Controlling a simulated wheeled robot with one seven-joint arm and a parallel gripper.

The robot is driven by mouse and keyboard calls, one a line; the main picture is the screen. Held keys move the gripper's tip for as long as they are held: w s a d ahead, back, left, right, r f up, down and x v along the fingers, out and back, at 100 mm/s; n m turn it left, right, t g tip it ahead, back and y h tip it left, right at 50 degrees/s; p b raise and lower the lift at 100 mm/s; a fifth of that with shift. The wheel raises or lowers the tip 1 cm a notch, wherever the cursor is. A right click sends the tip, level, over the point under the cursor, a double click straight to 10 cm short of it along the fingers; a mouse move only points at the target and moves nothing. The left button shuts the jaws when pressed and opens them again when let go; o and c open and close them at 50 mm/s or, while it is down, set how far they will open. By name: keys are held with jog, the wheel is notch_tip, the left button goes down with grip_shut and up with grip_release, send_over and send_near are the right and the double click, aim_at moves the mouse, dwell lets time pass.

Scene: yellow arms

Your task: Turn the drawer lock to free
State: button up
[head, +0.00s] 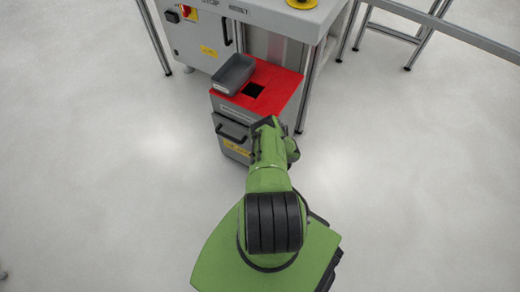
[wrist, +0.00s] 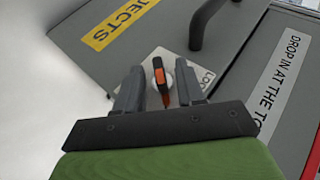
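The drawer lock (wrist: 159,76) shows in the wrist view as an orange and black knob on a pale round base, on a light plate with partly hidden lettering. Its knob stands nearly upright in that picture, tilted slightly. My gripper (wrist: 159,84) is open, one finger on each side of the knob, with gaps visible on both sides. I cannot tell how deep the fingers reach. In the head view my gripper (head: 266,124) is at the front of the grey drawer cabinet (head: 232,113); the lock is hidden there behind my arm.
A black drawer handle (wrist: 205,22) is above right of the lock in the wrist view, near a yellow label (wrist: 118,24). In the head view a grey bin (head: 233,75) sits on the cabinet's red top (head: 283,83), beside a dark square opening. The floor around is clear.

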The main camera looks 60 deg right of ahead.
jog(key=p+v, duration=0.9)
jog(key=v, duration=0.6)
jog(key=shift+s+r, duration=0.2)
jog(key=shift+s, duration=0.1)
jog(key=shift+a, duration=0.1)
